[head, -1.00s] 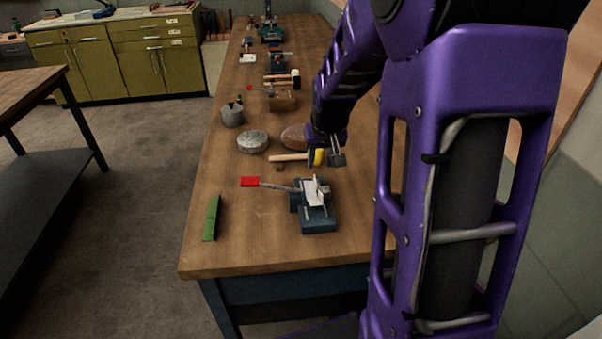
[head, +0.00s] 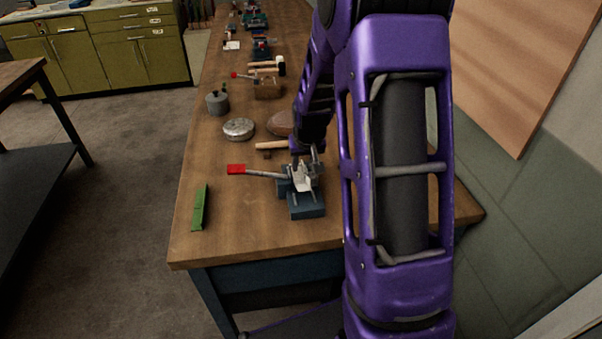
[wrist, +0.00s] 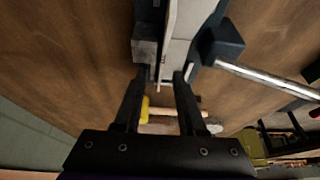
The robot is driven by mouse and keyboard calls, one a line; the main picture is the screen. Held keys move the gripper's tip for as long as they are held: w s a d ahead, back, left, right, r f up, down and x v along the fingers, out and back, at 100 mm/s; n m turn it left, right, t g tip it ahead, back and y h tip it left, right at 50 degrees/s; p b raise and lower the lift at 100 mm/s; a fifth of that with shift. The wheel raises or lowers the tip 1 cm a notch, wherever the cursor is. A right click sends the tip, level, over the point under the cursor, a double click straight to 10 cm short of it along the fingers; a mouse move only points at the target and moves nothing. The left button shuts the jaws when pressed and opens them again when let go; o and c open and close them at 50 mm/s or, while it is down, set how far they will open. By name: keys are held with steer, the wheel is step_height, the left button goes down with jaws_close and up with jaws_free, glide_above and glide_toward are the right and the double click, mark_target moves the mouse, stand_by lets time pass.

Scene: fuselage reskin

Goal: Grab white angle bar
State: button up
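The white angle bar (head: 303,179) sits in a blue bench tool with a red-handled lever (head: 237,170) on the wooden workbench. In the wrist view the white bar (wrist: 180,45) runs down from the top, with its near end by my fingertips. My gripper (wrist: 160,82) is open, with a clear gap between its two dark fingers. The right finger overlaps the bar's lower end in the picture; I cannot tell whether they touch. In the head view my gripper (head: 308,157) is at the far side of the bar, partly hidden by my arm.
A green angle piece (head: 200,207) lies left on the bench. Behind the tool are a mallet (head: 272,146), a round metallic disc (head: 239,129), a brown disc (head: 281,122) and a grey pot (head: 217,103). More tools stand farther back. The front bench strip is clear.

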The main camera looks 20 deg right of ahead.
jaws_close()
stand_by(0.3)
